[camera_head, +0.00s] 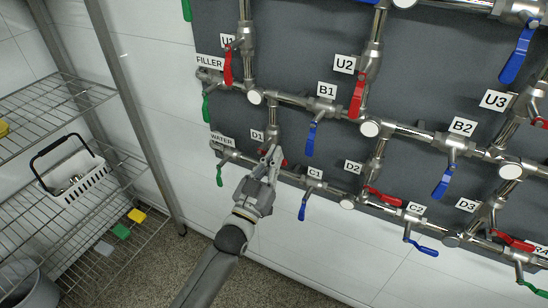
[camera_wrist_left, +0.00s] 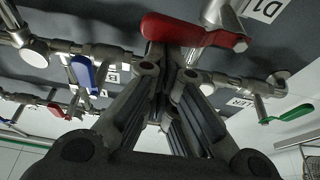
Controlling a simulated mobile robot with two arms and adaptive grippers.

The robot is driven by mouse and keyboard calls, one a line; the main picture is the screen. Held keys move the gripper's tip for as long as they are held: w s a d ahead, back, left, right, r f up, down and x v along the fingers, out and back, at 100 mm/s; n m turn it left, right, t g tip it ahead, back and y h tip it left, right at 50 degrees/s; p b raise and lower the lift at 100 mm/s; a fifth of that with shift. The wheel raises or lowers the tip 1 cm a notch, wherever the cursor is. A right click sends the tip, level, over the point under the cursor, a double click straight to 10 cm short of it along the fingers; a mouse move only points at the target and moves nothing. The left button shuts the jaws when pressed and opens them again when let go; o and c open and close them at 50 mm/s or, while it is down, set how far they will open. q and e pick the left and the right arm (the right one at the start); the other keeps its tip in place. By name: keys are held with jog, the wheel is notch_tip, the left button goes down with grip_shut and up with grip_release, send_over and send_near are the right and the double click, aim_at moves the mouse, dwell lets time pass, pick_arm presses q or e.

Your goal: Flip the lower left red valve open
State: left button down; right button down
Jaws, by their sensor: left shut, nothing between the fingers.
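The lower left red valve, labelled D1, has its red handle (camera_head: 285,160) partly hidden behind my left gripper in the head view. In the left wrist view the red handle (camera_wrist_left: 190,32) lies across the picture, roughly horizontal, just beyond the fingertips. My left gripper (camera_head: 270,158) is shut and empty, with its tips at the handle. It also shows in the left wrist view (camera_wrist_left: 168,65), its tips close to the handle's underside in the picture; I cannot tell whether they touch. My right gripper is not in view.
Steel pipes cross the dark panel (camera_head: 290,60). The blue C1 handle (camera_head: 302,210) hangs right of my gripper, and the green WATER handle (camera_head: 219,176) hangs to its left. The red D2 handle (camera_head: 383,196) is farther right. A wire shelf (camera_head: 60,110) with a white basket (camera_head: 75,185) stands left.

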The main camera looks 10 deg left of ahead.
pick_arm(q)
jog(key=shift+d+f+m+h, duration=0.1)
jog(key=shift+f+m+h, duration=0.3)
jog(key=shift+m, duration=0.4)
jog(key=a+f+m+g+h+b, duration=0.1)
jog(key=f+m+g, duration=0.2)
jog(key=m, duration=0.7)
jog(key=w+a+f+m+g+h+b, duration=0.1)
jog(key=f+m, duration=0.4)
jog(key=m, duration=0.5)
jog(key=shift+a+f+m+g+h, duration=0.35)
jog(key=shift+a+g+h, duration=0.4)
jog(key=shift+g, duration=0.55)
jog(key=shift+w+d, duration=0.1)
jog(key=shift+d, duration=0.1)
